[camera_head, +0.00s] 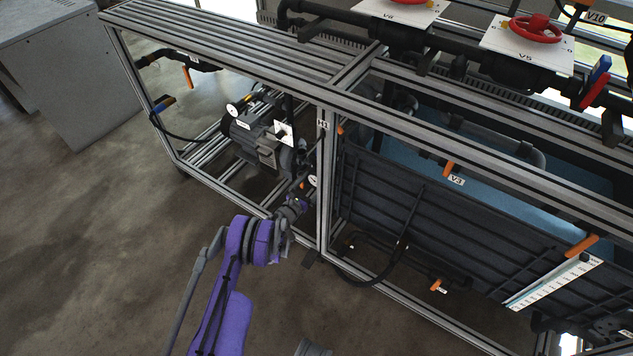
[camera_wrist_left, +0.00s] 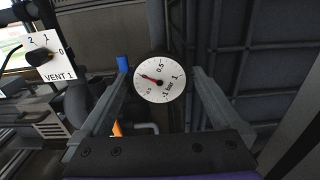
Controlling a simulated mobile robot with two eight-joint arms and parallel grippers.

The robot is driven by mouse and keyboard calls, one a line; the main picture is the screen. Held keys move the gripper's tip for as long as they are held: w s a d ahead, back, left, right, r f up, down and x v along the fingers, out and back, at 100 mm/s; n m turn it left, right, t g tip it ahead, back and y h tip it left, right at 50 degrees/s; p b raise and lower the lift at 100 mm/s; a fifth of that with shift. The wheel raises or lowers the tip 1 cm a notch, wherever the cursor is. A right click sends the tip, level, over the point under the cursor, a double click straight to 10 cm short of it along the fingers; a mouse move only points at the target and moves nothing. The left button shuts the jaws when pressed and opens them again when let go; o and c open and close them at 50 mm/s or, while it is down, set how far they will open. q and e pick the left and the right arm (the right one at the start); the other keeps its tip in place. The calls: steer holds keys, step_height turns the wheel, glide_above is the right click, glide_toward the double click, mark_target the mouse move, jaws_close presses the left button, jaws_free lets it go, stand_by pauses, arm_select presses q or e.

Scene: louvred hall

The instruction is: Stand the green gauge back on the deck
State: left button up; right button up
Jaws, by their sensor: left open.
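My left gripper (camera_wrist_left: 160,88) is open, with one finger on each side of a round white-faced gauge (camera_wrist_left: 160,78). The gauge has a red needle and a "bar 1" marking; its dark body is mostly hidden behind the face. Contact with the fingers cannot be told. No green gauge can be made out in either view. My right gripper is not in view.
The aluminium frame's top rail (camera_head: 345,103) and upright post (camera_head: 326,200) stand close to my left arm. A pump (camera_head: 258,140) sits inside the frame. A dark ribbed panel (camera_head: 430,215) is right of the post. A VENT 1 plate (camera_wrist_left: 38,58) hangs left. Concrete floor (camera_head: 110,240) is clear.

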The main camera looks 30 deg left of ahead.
arm_select(q)
steer(key=shift+w, duration=0.45)
steer(key=shift+b, duration=0.3)
jaws_close()
steer(key=s, duration=0.7)
steer(key=shift+a, duration=0.25)
stand_by(0.6)
